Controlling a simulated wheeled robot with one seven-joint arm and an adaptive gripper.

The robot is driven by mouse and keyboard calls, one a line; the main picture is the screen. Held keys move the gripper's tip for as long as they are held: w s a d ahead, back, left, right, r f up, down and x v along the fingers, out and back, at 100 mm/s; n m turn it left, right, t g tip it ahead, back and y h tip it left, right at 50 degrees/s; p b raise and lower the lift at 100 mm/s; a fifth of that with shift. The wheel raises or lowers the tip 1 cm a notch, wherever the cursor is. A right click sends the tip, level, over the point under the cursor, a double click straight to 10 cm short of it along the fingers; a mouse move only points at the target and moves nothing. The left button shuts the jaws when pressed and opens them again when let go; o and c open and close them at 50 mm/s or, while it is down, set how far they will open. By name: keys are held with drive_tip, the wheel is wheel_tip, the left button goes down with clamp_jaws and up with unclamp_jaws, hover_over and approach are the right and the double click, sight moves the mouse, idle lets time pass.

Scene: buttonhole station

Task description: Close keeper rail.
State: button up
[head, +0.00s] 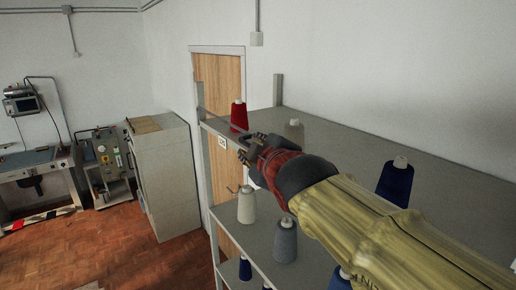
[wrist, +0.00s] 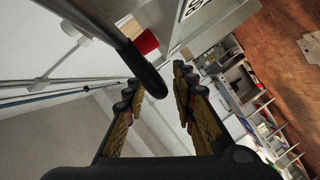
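The keeper rail appears to be the grey bar (wrist: 95,25) with a dark rounded grip (wrist: 143,68) at its end, in the wrist view. It comes in from the upper left. My gripper (wrist: 157,84) is open, with its two fingers apart on either side of the grip's end. I cannot tell whether either finger touches it. In the head view my gripper (head: 249,147) is at the front edge of the upper shelf (head: 335,135), near the red cone. My arm and gripper hide much of that edge, and the rail is hard to make out there.
A red thread cone (head: 239,115), a grey cone (head: 294,131) and a navy cone (head: 395,181) stand on the upper shelf. Pale cone (head: 247,205) and grey cone (head: 285,241) stand lower. A cabinet (head: 165,175) and machine tables are at left; floor (head: 110,245) between is clear.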

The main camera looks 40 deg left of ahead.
drive_tip(key=v, duration=1.2)
drive_tip(key=shift+a, duration=0.1)
idle(0.4)
